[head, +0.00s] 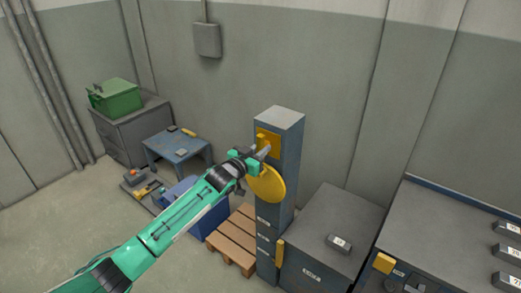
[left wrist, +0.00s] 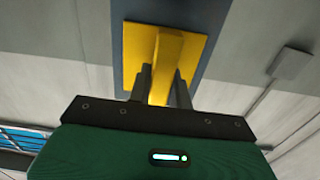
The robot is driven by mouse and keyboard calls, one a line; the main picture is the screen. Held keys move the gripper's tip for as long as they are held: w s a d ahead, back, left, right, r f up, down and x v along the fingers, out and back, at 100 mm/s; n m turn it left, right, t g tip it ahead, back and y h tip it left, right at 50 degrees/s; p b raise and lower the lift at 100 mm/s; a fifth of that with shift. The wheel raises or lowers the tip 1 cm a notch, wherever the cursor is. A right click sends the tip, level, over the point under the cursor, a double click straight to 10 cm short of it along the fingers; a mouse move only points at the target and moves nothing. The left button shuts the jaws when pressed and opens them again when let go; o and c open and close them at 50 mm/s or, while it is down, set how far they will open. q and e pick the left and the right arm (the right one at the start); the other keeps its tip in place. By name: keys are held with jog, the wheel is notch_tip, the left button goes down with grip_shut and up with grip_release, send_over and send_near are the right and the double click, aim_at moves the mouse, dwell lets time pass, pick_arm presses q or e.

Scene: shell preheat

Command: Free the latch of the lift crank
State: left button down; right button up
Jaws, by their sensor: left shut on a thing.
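A blue-grey post (head: 289,150) stands in the middle of the head view. On its upper face is a yellow plate (head: 270,136), also in the left wrist view (left wrist: 195,48), with a yellow lever (left wrist: 165,55) standing out from it; this looks like the latch. My left gripper (head: 261,153) is at the lever, and in the left wrist view its two dark fingers (left wrist: 160,86) are shut on it from both sides. A round yellow disc (head: 268,188), perhaps part of the lift crank, sits just below the gripper on the post. My right gripper is out of view.
A wooden pallet (head: 232,240) lies left of the post's foot, with a blue bin (head: 202,217) beside it. Grey cabinets (head: 335,225) stand close on the right. A blue table (head: 178,150) and a green box (head: 116,97) on a cabinet are at back left.

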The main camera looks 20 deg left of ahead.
pick_arm(q)
jog(key=c, duration=1.3)
grip_release()
jog(key=shift+b+v, duration=0.85)
jog(key=shift+v, duration=6.1)
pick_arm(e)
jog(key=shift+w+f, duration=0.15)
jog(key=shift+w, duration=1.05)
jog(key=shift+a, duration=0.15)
